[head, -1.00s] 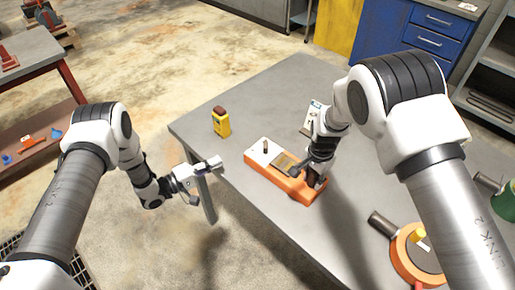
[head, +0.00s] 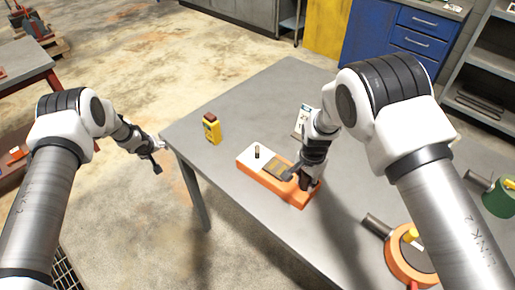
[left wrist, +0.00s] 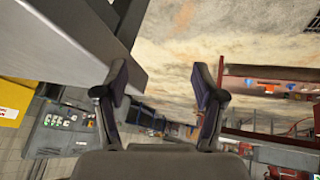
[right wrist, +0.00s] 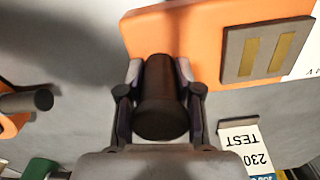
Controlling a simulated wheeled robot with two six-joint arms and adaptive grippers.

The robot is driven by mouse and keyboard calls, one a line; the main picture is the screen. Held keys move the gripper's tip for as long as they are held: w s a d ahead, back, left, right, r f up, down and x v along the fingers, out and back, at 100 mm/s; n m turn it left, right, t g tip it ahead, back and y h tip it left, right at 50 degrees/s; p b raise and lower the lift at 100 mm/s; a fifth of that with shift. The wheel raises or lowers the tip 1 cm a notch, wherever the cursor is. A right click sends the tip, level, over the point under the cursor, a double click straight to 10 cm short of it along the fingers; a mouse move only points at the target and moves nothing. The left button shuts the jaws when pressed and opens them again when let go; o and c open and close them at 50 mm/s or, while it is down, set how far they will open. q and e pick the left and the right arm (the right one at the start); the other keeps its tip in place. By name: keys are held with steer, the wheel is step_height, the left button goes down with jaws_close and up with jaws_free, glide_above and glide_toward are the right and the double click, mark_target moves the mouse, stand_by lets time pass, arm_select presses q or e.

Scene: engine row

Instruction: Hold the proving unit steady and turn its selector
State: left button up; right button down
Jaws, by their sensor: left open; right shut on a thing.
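The proving unit (head: 290,193) is a long orange block lying on the table, with a white panel (head: 248,157) at its left end and a brown-gold plate (head: 276,169) in the middle. A small dark upright peg (head: 257,152), perhaps the selector, stands on the white panel. My right gripper (head: 309,182) is at the block's right end. In the right wrist view it is shut on a dark round post (right wrist: 160,105) that stands against the orange block. My left gripper (head: 158,154) is open and empty, off the table's left edge and apart from the unit.
A yellow device (head: 211,129) with a dark red top stands left of the unit on the grey table (head: 270,100). An orange reel-like thing (head: 398,262) and a green canister (head: 499,198) are at the right.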

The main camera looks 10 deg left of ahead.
arm_select(q)
steer(key=w+a+r+n+g+y, duration=0.1)
steer(key=a+r+n+g+y, duration=0.15)
steer(key=r, duration=0.85)
steer(key=w+a+r+n+g+y, duration=0.15)
steer(key=r+y, duration=0.25)
steer(key=r, duration=0.8)
steer(key=n+g+h, duration=0.2)
steer(key=n+h, duration=0.6)
glide_toward(257, 149)
step_height(257, 149, down, 9)
steer(key=shift+w, duration=0.1)
steer(key=shift+f, duration=0.4)
steer(key=c, duration=1.2)
